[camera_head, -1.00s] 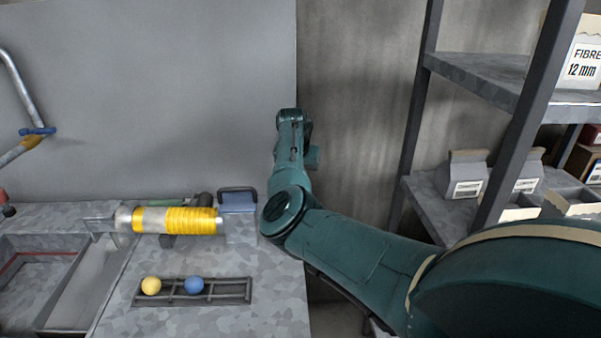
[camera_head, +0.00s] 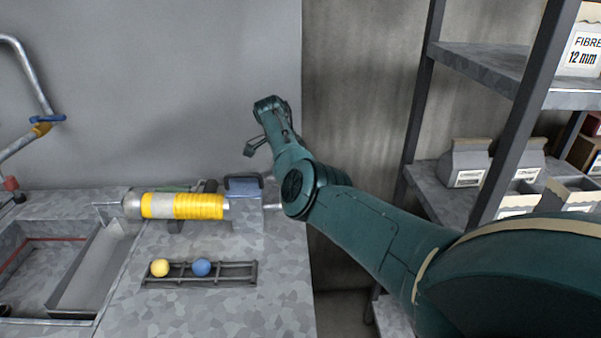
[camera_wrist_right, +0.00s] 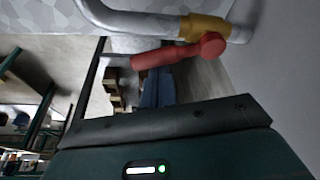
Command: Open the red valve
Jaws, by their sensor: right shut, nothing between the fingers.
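The red valve (camera_head: 11,184) shows as a small red part on a grey pipe at the left edge in the head view. In the right wrist view, a red lever handle (camera_wrist_right: 165,55) sits by a yellow fitting (camera_wrist_right: 205,28) on a curved grey pipe. My right gripper (camera_head: 250,149) is shut and empty, in front of the grey wall above the bench, well to the right of the red valve and apart from it. Its fingers are small in the head view. My left gripper is not in view.
A blue valve handle (camera_head: 47,118) is on the pipe above the red one. A yellow-wrapped cylinder (camera_head: 185,206) lies on the bench, beside a sink (camera_head: 90,270) and a rack (camera_head: 235,273) with yellow and blue balls. Shelving (camera_head: 480,75) stands at the right. The wall area between gripper and pipe is clear.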

